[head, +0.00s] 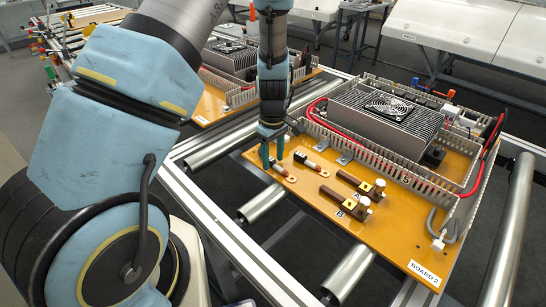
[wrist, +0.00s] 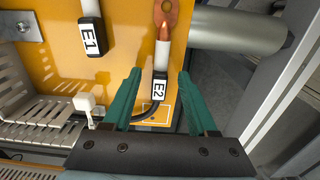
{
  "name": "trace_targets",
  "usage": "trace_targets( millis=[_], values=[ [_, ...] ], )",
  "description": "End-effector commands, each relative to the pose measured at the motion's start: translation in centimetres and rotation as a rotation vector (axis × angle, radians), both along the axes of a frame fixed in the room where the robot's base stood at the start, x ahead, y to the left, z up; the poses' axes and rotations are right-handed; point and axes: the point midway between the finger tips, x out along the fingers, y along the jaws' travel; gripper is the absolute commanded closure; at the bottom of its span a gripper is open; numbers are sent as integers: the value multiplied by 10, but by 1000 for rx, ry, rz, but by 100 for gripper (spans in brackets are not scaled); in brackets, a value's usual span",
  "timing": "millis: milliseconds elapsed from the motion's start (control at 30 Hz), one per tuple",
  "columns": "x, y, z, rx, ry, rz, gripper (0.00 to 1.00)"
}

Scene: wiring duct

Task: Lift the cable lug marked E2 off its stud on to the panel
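The E2 cable lug (wrist: 167,18) is a copper eye on a white sleeve with a black E2 marker (wrist: 159,88). It shows at the top of the wrist view, over the orange panel (wrist: 125,50), and I see no stud through its eye. In the head view its copper end (head: 291,179) lies near the panel's left edge. My gripper (wrist: 158,75) is open, its teal fingers on either side of the marker with gaps showing. In the head view my gripper (head: 272,158) is low over the panel. Whether the fingers touch the cable is unclear.
The cable marked E1 (wrist: 90,38) lies left of E2. Two brown terminal blocks with white knobs, the nearer one (head: 342,202) and the farther one (head: 362,186), stand to the right. The slotted duct wall (head: 375,160) runs behind. A metal roller (head: 262,203) lies beyond the panel edge.

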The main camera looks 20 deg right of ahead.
Motion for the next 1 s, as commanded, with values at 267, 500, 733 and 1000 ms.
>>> trace_targets(
  millis=[267,500,733,1000],
  values=[
    [0,0,2,0,0,0,41],
    [1,-1,33,-4,-4,-1,41],
    [1,-1,78,-4,-4,-1,41],
    [0,0,107,-1,0,0,41]
  ],
)
